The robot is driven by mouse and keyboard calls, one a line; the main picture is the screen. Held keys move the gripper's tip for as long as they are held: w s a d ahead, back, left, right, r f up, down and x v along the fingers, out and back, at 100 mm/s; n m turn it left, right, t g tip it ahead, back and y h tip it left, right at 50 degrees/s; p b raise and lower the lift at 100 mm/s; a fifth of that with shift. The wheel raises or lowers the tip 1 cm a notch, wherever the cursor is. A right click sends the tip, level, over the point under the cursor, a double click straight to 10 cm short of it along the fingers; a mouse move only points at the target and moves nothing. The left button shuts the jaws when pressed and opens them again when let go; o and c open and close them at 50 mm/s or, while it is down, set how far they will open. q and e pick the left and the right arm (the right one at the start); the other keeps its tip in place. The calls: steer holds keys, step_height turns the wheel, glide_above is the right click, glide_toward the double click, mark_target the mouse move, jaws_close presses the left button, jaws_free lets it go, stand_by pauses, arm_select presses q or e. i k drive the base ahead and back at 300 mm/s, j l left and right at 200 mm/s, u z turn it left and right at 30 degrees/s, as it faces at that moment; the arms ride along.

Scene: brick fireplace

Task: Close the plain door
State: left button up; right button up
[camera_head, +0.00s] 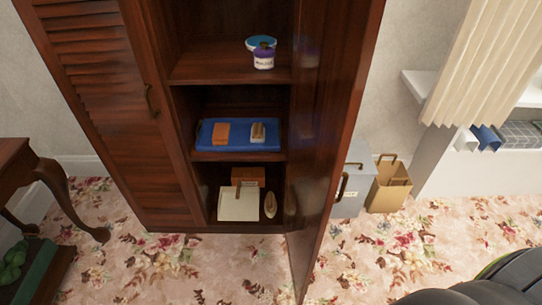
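A dark wooden cabinet (230,74) stands against the wall in the head view. Its slatted door (105,100) on the left is shut, with a curved handle (150,100). Its plain door (325,140) on the right stands wide open, swung out toward me and seen nearly edge-on. Neither of my grippers can be made out in this view. Dark rounded parts, probably of my arm, show at the lower right corner, apart from the door.
The shelves hold a tub (263,57), a blue tray (205,135) with small items, and a paper-like sheet (238,204). A grey box (354,178) and a tan bag (389,186) stand right of the plain door. A wooden table (68,180) is at left. Flowered carpet lies in front.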

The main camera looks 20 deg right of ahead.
mark_target(335, 41)
steer(key=i+l, duration=0.1)
steer(key=l, duration=0.35)
steer(key=i+l+z, duration=0.15)
steer(key=l, duration=0.75)
steer(key=i+z, duration=0.05)
